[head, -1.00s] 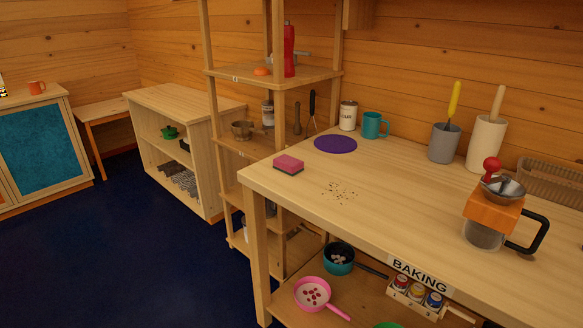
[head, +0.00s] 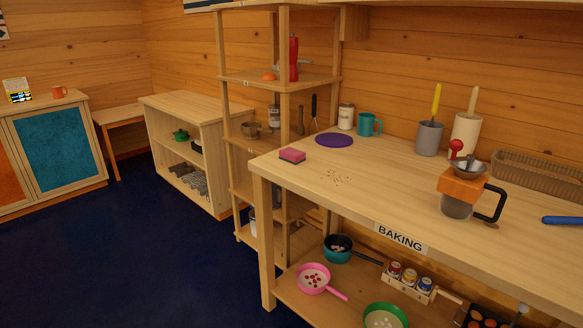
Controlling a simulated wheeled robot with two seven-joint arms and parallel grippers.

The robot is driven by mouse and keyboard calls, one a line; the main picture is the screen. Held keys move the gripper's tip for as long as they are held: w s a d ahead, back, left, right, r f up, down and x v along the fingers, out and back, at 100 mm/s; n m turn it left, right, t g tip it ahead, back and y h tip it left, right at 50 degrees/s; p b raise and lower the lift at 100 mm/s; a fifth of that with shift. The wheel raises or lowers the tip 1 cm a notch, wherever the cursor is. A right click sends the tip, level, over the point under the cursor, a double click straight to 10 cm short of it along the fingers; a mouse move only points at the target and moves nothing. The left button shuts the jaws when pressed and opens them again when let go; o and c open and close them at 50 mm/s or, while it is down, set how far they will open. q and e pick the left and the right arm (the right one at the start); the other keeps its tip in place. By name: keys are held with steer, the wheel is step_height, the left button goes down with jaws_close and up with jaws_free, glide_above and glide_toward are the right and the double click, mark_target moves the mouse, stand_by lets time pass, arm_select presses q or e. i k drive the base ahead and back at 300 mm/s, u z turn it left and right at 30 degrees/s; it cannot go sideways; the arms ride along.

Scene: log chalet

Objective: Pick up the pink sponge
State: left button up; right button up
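The pink sponge (head: 292,154) has a dark underside and lies flat near the left end of the wooden worktop (head: 330,205). A scatter of crumbs (head: 337,178) lies a little in front and to the right of it. A purple round mat (head: 334,140) lies behind it, apart from it. Neither of my grippers shows in the head view.
On the worktop stand a teal mug (head: 369,125), a grey pot (head: 428,138) with a yellow-handled tool, and an orange grinder (head: 462,193). An open shelf (head: 240,150) adjoins the worktop's left end. Dark blue floor (head: 130,260) is clear at the left.

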mark_target(294, 155)
steer(key=u, duration=0.6)
steer(key=i, duration=0.9)
steer(key=u, duration=0.35)
